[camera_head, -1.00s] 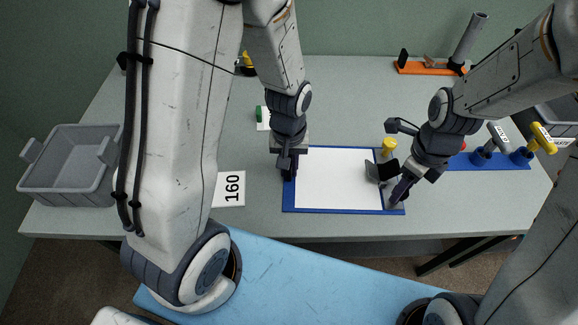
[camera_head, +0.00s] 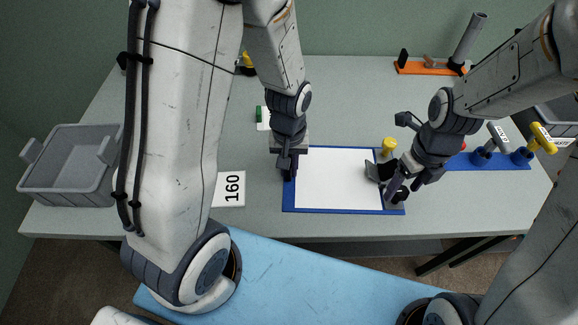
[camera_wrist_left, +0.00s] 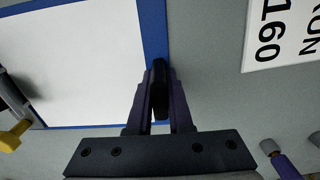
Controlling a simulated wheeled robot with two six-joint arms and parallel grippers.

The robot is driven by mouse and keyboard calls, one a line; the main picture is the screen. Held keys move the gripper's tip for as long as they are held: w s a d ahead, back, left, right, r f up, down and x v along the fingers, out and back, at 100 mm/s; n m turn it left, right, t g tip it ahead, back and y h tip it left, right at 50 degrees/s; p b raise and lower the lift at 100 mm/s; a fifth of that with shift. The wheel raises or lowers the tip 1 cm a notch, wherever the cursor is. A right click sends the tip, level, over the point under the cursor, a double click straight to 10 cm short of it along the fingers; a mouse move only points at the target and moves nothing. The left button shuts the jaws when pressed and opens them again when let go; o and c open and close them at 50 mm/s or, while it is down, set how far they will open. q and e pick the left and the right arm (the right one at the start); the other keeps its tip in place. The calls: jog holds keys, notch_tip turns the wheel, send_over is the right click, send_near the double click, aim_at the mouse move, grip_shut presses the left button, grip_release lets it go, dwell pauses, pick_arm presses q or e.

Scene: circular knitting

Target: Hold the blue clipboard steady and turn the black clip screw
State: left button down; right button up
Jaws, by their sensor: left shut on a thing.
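The blue clipboard (camera_head: 330,211) lies flat on the grey table with a white sheet (camera_head: 338,180) on it. My left gripper (camera_head: 288,176) is shut on its left edge. In the left wrist view the fingers (camera_wrist_left: 160,92) meet the clipboard's blue border (camera_wrist_left: 153,30), with a dark part between them. My right gripper (camera_head: 393,192) is low over the clipboard's right end, at the dark clip (camera_head: 374,172). A black round part, perhaps the clip screw (camera_head: 403,194), shows beside its fingers. The fingers and clip overlap, so I cannot tell whether they grip it.
A yellow knob (camera_head: 389,146) stands just behind the clipboard. A blue rack (camera_head: 490,162) with handled tools is at right, an orange stand (camera_head: 425,68) at the back. A grey bin (camera_head: 68,170) and a 160 card (camera_head: 230,188) are at left.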

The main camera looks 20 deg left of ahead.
pick_arm(q)
jog(key=shift+s+f, duration=0.1)
pick_arm(e)
jog(key=shift+r, duration=2.95)
pick_arm(q)
jog(key=c, duration=1.1)
grip_release()
jog(key=shift+o, duration=0.2)
jog(key=shift+r+p, duration=0.85)
pick_arm(e)
jog(key=shift+r, duration=0.85)
